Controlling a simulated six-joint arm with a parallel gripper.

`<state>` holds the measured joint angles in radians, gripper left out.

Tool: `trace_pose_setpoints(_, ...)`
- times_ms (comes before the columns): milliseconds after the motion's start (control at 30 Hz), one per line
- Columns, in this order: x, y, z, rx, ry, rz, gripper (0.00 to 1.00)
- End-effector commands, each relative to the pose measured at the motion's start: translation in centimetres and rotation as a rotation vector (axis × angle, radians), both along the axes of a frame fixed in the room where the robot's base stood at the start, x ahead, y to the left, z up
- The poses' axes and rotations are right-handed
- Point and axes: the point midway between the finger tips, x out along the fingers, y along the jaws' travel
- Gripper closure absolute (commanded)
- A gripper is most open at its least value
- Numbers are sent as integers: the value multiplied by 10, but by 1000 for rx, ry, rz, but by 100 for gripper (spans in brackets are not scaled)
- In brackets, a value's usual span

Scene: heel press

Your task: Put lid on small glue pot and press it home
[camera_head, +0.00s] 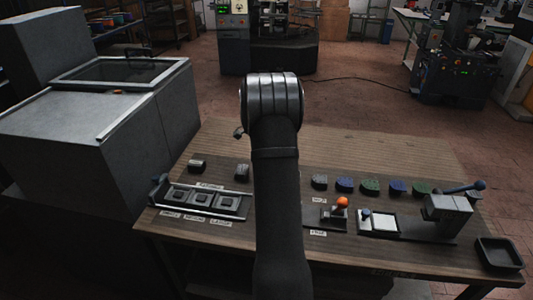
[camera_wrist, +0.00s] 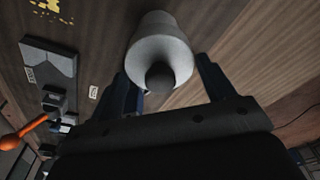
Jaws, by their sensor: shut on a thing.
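My gripper (camera_wrist: 163,68) shows in the wrist view, its two blue fingers on either side of a pale, rounded, tapering piece (camera_wrist: 160,32) with a dark round knob (camera_wrist: 160,76) toward the camera. It is shut on this piece. I cannot tell whether the piece is the lid, the glue pot or both together. Its far end is hidden. In the head view my arm hides the gripper and the held piece. No small glue pot can be made out for certain in either view.
On the wooden bench (camera_head: 330,150), a rack (camera_head: 178,205) with three dark square blocks stands left. Several coloured rounds (camera_head: 370,187) line the right. In front are an orange-knobbed lever (camera_head: 342,202), a white pad (camera_head: 384,222), a blue-handled press (camera_head: 448,210) and a black tray (camera_head: 498,254).

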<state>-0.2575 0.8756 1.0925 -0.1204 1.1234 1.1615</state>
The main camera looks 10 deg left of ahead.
Motion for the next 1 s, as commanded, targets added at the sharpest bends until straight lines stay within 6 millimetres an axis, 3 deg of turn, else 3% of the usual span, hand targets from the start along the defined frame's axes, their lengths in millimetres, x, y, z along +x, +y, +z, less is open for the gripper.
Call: trace_pose_setpoints(1000,0,0,-8,0,0,0,38)
